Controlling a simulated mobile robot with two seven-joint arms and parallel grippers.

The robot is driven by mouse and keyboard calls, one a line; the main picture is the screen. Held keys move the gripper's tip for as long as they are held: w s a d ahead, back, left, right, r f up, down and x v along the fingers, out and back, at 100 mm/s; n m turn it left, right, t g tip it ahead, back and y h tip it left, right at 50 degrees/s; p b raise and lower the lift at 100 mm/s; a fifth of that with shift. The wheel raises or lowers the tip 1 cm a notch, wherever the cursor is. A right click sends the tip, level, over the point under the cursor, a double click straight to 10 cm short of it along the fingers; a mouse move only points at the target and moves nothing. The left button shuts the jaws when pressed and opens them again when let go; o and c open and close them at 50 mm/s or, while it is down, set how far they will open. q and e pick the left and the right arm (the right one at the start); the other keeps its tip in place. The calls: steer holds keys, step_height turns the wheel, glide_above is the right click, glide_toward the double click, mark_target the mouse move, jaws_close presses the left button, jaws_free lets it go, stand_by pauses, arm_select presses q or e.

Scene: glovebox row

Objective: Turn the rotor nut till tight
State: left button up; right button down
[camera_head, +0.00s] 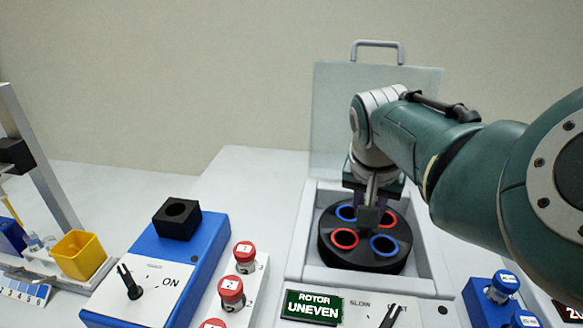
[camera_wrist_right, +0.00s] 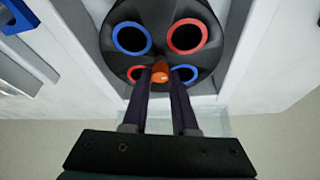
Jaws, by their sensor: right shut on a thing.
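The rotor nut (camera_wrist_right: 160,72) is an orange knob at the centre of the black rotor. My right gripper (camera_wrist_right: 161,80) is shut on it, with one finger on each side. The black rotor (camera_head: 336,248) sits in the open centrifuge (camera_head: 300,240) and has red-rimmed and blue-rimmed holes. In the head view my right gripper (camera_head: 368,214) points down at the rotor's middle and hides the nut. The holes look empty in the wrist view. My left gripper is in neither view.
The centrifuge lid (camera_head: 335,120) stands open behind the rotor. A small screen (camera_head: 312,308) reads "ROTOR UNEVEN". Red-capped tubes (camera_head: 244,258) stand in a white rack to the left, beside a blue device (camera_head: 160,255). A blue-capped tube (camera_head: 503,286) stands at right.

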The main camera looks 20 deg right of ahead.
steer(key=shift+w+f+m+g+h+b, duration=0.15)
steer(key=shift+m+g+h+b, duration=0.3)
steer(key=shift+m+b, duration=1.35)
steer(key=m+g+b, duration=0.1)
steer(key=m+b, duration=0.1)
steer(key=b, duration=0.1)
steer(key=m+g+b, duration=0.1)
steer(key=m+b, duration=0.2)
steer(key=b, duration=0.3)
steer(key=shift+w+a, duration=0.1)
steer(key=shift+w, duration=0.05)
steer(key=shift+m+g+h+b, duration=0.3)
steer(key=shift+m+b, duration=0.5)
steer(key=shift+b, duration=0.8)
steer(key=shift+m+g+b, duration=0.25)
steer(key=shift+m+b, duration=0.05)
steer(key=shift+b, duration=0.4)
steer(key=c, duration=0.7)
jaws_free()
